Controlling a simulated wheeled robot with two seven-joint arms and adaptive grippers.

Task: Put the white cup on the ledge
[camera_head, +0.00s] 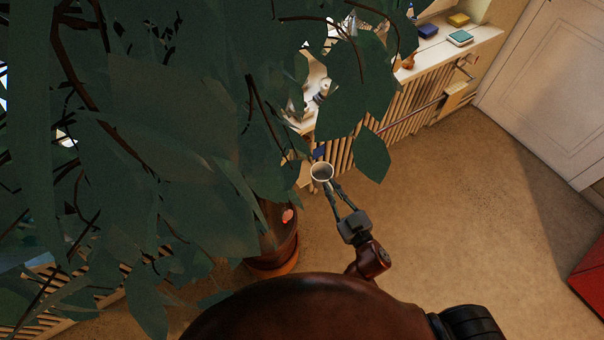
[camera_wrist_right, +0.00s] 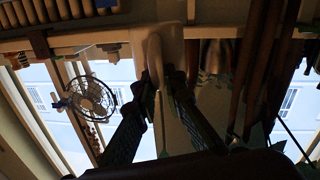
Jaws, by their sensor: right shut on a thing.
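The white cup (camera_head: 321,171) is held off the floor at the tips of my right gripper (camera_head: 331,186), just in front of the slatted radiator cover. In the right wrist view the cup (camera_wrist_right: 166,48) shows pale between the two dark fingers of the right gripper (camera_wrist_right: 164,88). The ledge (camera_head: 482,35) is the light top above the slats, running up to the right; leaves hide much of its left part. The cup is below and apart from the visible ledge in the head view. My left gripper is not in view.
A large leafy plant (camera_head: 170,110) in a brown pot (camera_head: 275,245) fills the left, with leaves close to the cup. A blue box (camera_head: 428,30), a teal box (camera_head: 460,38) and a yellow box (camera_head: 458,19) sit on the ledge. A fan (camera_wrist_right: 93,99) shows in the wrist view.

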